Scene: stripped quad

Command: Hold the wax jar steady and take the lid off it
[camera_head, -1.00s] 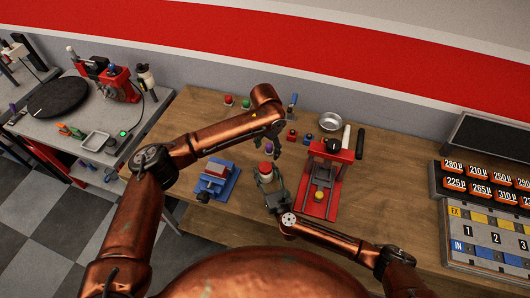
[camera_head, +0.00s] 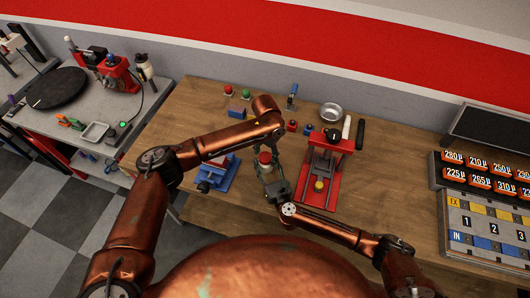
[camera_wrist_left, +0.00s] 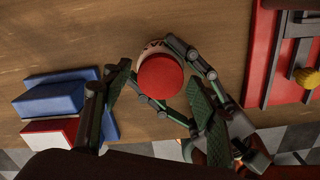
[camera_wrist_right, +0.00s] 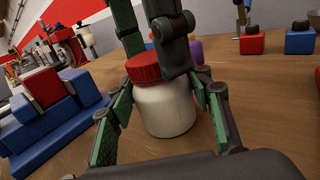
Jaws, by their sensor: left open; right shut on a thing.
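The wax jar is white with a red lid (camera_wrist_right: 144,68) and stands upright on the wooden bench; its white body (camera_wrist_right: 163,110) shows clearly in the right wrist view. My right gripper (camera_head: 268,176) is shut around the jar's body, one finger on each side. My left gripper (camera_wrist_left: 160,88) is open and points down over the jar. In the left wrist view the red lid (camera_wrist_left: 160,76) lies between its spread fingers. In the right wrist view its fingers come down beside and behind the lid; I cannot tell whether they touch it.
A blue vise-like fixture (camera_head: 216,176) stands left of the jar, partly under my left forearm. A red press (camera_head: 320,182) stands close on the right.

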